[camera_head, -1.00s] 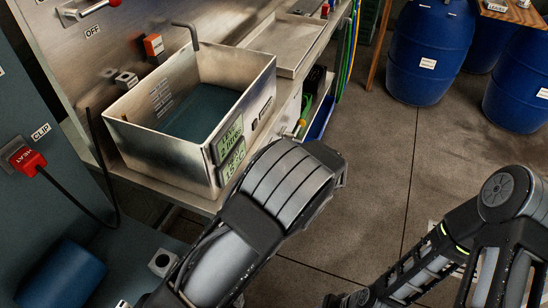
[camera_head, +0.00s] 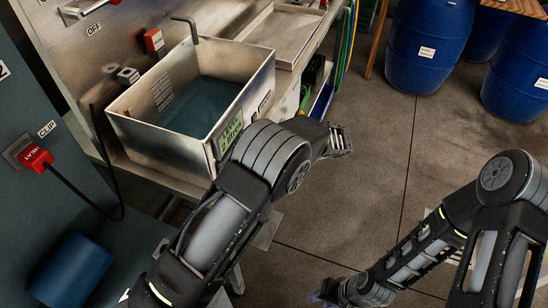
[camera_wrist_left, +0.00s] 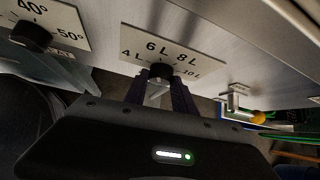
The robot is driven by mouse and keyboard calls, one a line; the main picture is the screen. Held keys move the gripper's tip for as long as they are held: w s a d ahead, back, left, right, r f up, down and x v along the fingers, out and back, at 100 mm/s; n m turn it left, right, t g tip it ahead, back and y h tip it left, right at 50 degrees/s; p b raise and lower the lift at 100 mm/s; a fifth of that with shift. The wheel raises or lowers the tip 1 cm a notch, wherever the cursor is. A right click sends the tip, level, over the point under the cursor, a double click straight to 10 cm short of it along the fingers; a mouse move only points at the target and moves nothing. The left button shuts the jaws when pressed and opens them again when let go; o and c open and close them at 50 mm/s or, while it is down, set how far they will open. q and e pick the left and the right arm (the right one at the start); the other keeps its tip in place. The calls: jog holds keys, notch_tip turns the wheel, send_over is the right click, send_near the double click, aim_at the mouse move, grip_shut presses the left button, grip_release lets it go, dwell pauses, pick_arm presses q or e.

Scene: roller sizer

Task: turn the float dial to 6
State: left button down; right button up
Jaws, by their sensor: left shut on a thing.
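The float dial (camera_wrist_left: 160,71) is a black knob under a white scale plate (camera_wrist_left: 172,48) marked 4 L, 6 L, 8 L and 10 L in the left wrist view. My left gripper (camera_wrist_left: 160,84) has its two dark fingers on either side of the knob and is shut on it. Where the dial's pointer stands is too dark to tell. My right gripper (camera_head: 322,297) is at the bottom edge, partly cut off.
Another black dial (camera_wrist_left: 31,35) with a 40° and 50° scale is at the left of the wrist view. A metal tap-like fitting (camera_wrist_left: 235,90) is to the right. Blue barrels (camera_head: 426,45) stand at the back right. The floor (camera_head: 370,160) between is open.

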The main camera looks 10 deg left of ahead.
pick_arm(q)
jog(key=c, duration=1)
grip_release()
jog(key=shift+c, duration=0.2)
jog(key=b+v, duration=0.1)
jog(key=v, duration=0.6)
jog(key=shift+d+r, duration=0.25)
jog(key=shift+d, duration=0.05)
jog(key=shift+s, duration=0.1)
